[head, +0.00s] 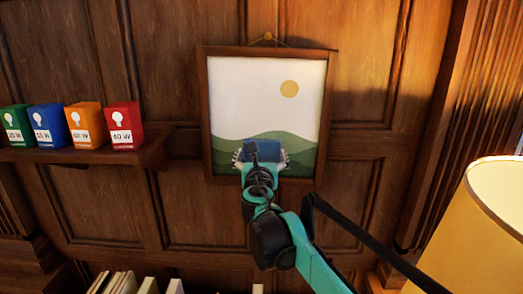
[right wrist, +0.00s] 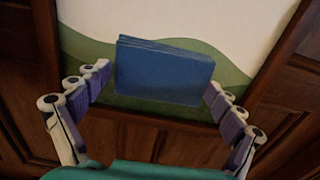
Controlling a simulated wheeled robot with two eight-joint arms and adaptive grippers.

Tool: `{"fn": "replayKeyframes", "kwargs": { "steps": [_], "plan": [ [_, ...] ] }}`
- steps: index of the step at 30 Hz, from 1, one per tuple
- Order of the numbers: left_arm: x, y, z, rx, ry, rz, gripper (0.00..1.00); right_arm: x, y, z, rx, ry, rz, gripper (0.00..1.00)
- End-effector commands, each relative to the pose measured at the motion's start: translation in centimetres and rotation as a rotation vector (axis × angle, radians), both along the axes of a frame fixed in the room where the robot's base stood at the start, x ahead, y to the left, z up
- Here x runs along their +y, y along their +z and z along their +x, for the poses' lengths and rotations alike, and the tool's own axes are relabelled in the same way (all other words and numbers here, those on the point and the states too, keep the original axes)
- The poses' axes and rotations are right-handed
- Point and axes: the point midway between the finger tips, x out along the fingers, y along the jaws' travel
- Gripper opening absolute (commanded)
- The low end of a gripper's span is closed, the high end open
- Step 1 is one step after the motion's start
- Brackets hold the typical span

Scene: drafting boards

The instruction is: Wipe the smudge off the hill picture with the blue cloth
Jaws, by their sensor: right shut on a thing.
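The hill picture (head: 265,95) hangs in a brown wooden frame on the panelled wall, with green hills, a pale sky and a yellow sun. My right gripper (head: 261,157) is in front of its lower part. It is shut on the folded blue cloth (head: 268,146), one finger at each side. In the right wrist view the cloth (right wrist: 165,72) lies between the fingers, over the green hills. I cannot tell whether the cloth touches the picture. No smudge shows; the cloth and gripper hide part of the lower hills. My left gripper is not in view.
A wooden shelf (head: 80,153) at the left holds several coloured bulb boxes, with a red box (head: 122,125) nearest the picture. A yellow lampshade (head: 480,225) stands at the lower right. Books (head: 122,283) show along the bottom edge. The wall around the frame is clear.

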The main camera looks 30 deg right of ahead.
Motion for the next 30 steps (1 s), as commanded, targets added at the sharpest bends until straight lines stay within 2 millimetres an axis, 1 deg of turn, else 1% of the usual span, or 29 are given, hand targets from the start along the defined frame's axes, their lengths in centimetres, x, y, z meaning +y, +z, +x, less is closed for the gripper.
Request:
{"fn": "replayKeyframes", "kwargs": {
  "steps": [11,14,23,30],
  "plan": [
    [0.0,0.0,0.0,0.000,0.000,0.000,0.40,0.2,0.0,-0.3,0.000,-0.001,0.000,0.71],
    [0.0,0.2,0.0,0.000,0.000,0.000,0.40,0.4,0.0,-0.7,0.000,-0.001,0.000,0.71],
    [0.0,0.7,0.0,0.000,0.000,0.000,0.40,1.7,0.0,-2.7,0.000,0.000,0.000,0.71],
    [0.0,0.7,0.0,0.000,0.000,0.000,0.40,1.7,0.0,-2.8,0.000,-0.001,0.000,0.71]
  ]
}}
